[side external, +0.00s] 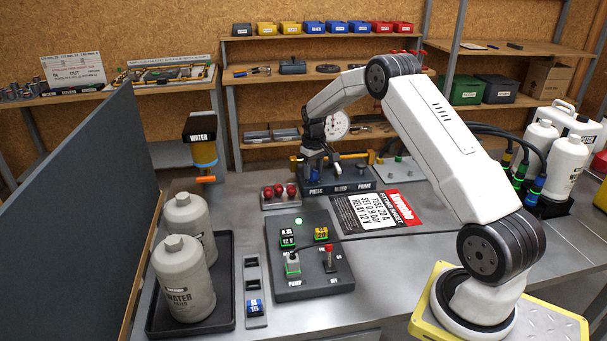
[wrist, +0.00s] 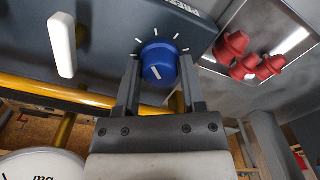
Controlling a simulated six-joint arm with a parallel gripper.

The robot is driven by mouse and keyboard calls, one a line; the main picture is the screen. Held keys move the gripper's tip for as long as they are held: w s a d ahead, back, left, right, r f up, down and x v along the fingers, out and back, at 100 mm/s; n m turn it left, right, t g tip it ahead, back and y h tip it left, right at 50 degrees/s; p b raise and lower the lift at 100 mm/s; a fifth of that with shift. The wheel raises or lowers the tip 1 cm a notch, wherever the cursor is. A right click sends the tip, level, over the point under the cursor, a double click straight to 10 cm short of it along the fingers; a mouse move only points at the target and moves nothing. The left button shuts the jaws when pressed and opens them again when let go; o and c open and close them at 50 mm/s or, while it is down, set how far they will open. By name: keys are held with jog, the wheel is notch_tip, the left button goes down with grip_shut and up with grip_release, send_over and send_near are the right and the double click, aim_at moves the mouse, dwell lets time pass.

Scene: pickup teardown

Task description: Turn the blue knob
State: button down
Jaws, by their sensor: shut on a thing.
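The blue knob (wrist: 158,62) sits on a dark panel with white tick marks around it, in the wrist view. A white pointer line shows on its face. My gripper (wrist: 158,75) has its two fingers on either side of the knob, shut on it. In the side external view my gripper (side external: 314,160) reaches down over the left end of the dark panel block (side external: 345,182) at the back of the bench.
A white lever (wrist: 62,45) stands left of the knob, and red caps (wrist: 243,58) lie to its right. A round white gauge (side external: 337,125) is behind the gripper. A control box (side external: 290,226) and a tray with white bottles (side external: 222,318) stand nearer the front.

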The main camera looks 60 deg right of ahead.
aim_at(313, 170)
jog(key=shift+c, duration=2.3)
grip_release()
jog(key=shift+r, duration=0.1)
jog(key=shift+r, duration=3.85)
jog(key=shift+a, duration=0.1)
jog(key=s+a+n+t, duration=0.1)
jog(key=s+a, duration=0.5)
jog(key=a, duration=0.6)
jog(key=s+a+n+t, duration=0.1)
jog(key=s+a, duration=0.5)
jog(key=a, duration=0.5)
jog(key=s+a+f+n, duration=0.1)
jog(key=s+a, duration=0.4)
jog(key=s, duration=0.4)
jog(key=shift+s+a+f+t, duration=0.15)
jog(key=shift+s+a+t, duration=0.05)
jog(key=shift+t, duration=0.1)
